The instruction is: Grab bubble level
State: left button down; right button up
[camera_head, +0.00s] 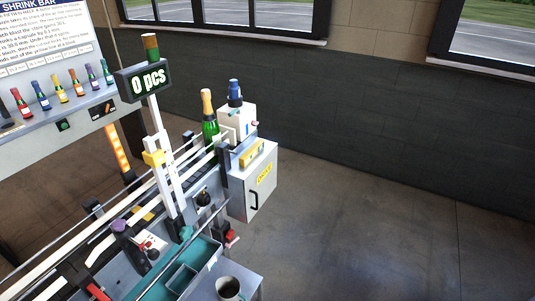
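A small yellow bar (252,153), which looks like the bubble level, lies on the ledge at the top of the light grey cabinet (236,190), to the right of the conveyor. It is small in the view and its vial cannot be made out clearly. Nothing is seen touching it from above. Neither of my grippers can be made out in the head view.
A green bottle with a gold top (208,115) stands by the white machine head (238,122). A post carries a "0 pcs" display (147,80). A teal tray (183,277) and a mug (228,289) are in front. Open floor (380,230) lies to the right.

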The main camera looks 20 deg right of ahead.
aim_at(245, 159)
jog(key=z, duration=0.4)
jog(key=i+l+u, duration=0.3)
jog(key=i+l, duration=0.5)
jog(key=l, duration=0.1)
